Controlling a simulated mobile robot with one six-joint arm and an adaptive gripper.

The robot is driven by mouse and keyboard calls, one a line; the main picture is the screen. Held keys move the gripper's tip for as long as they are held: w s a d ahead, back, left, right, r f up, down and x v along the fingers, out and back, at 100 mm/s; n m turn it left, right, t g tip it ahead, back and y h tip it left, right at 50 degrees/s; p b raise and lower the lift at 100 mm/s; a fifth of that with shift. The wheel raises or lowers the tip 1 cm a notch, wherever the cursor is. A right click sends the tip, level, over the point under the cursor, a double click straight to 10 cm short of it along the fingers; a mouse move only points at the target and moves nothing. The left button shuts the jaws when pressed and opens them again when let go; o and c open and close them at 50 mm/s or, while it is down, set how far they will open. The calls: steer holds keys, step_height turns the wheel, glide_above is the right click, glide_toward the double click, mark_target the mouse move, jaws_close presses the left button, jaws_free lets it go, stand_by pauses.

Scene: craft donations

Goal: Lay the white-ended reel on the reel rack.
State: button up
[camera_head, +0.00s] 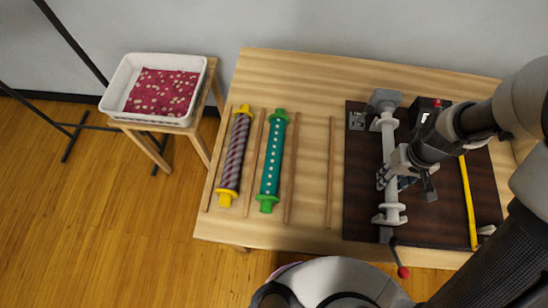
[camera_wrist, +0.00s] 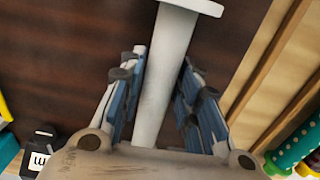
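The white-ended reel (camera_head: 388,152) has a pale grey core and white end flanges. It lies lengthwise on a dark board, between grey blocks, in the head view. My gripper (camera_head: 396,180) is at its middle from the right. In the wrist view, the reel's core (camera_wrist: 166,75) runs between the two blue-padded fingers (camera_wrist: 160,88), which straddle it. A small gap shows at the left finger; the right finger is close to the core. The reel rack is a row of wooden slats (camera_head: 331,170) on the table. Its right-hand slot is empty.
A yellow-ended striped reel (camera_head: 235,155) and a green-ended dotted reel (camera_head: 273,160) lie in the other slots. The dark board (camera_head: 362,195) carries a yellow bar (camera_head: 467,200) and a red-knobbed lever (camera_head: 403,272). A white tray (camera_head: 116,98) stands on a stool at left.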

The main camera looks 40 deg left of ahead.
steer(key=c, duration=0.6)
steer(key=shift+r+p, duration=3.2)
steer(key=shift+r, duration=0.85)
